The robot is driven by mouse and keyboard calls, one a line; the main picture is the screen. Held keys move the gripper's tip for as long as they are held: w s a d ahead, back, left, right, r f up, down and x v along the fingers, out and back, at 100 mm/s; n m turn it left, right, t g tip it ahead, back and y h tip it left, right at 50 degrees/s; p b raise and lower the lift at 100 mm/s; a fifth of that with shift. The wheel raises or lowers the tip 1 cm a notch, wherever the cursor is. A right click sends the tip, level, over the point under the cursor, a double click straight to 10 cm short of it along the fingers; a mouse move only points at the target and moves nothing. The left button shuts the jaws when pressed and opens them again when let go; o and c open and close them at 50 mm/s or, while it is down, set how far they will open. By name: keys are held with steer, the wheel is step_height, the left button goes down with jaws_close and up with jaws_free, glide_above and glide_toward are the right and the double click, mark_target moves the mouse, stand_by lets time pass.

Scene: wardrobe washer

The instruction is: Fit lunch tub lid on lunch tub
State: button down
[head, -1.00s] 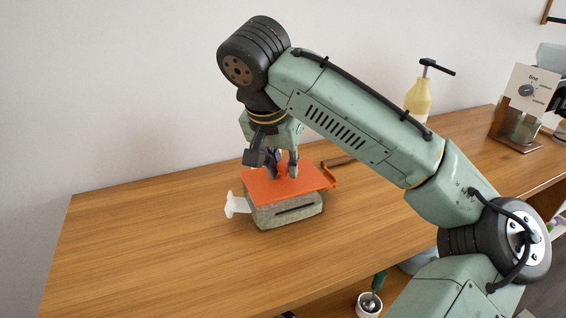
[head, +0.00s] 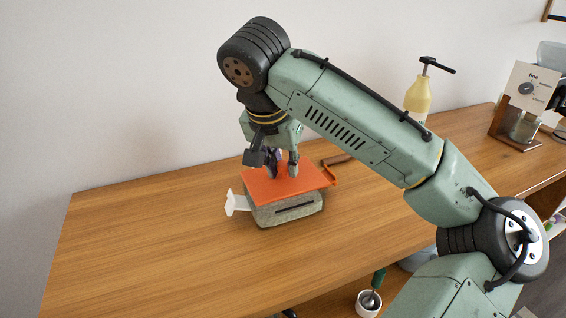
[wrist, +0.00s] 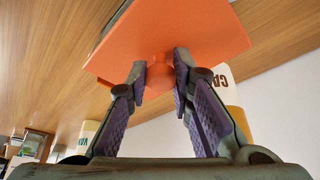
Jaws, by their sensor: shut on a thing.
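The orange lunch tub lid (head: 285,184) lies flat at the top of a grey speckled box (head: 288,213), which looks like the lunch tub, with a dark slot in its front. Lid and tub look touching or nearly so; I cannot tell if the lid is seated, as it hides the rim. My gripper (head: 282,168) points down over the lid, shut on its small orange knob.
A white tab (head: 236,203) sticks out left of the tub. A brown-handled item (head: 338,160) lies behind it. The wooden counter (head: 140,235) is clear on the left.

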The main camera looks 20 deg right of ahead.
steer(key=shift+f+b, duration=0.3)
steer(key=shift+f, duration=0.25)
steer(key=c, duration=1.3)
jaws_free()
steer(key=shift+c, duration=0.2)
steer(key=shift+o, duration=0.5)
steer(key=shift+o, duration=1.2)
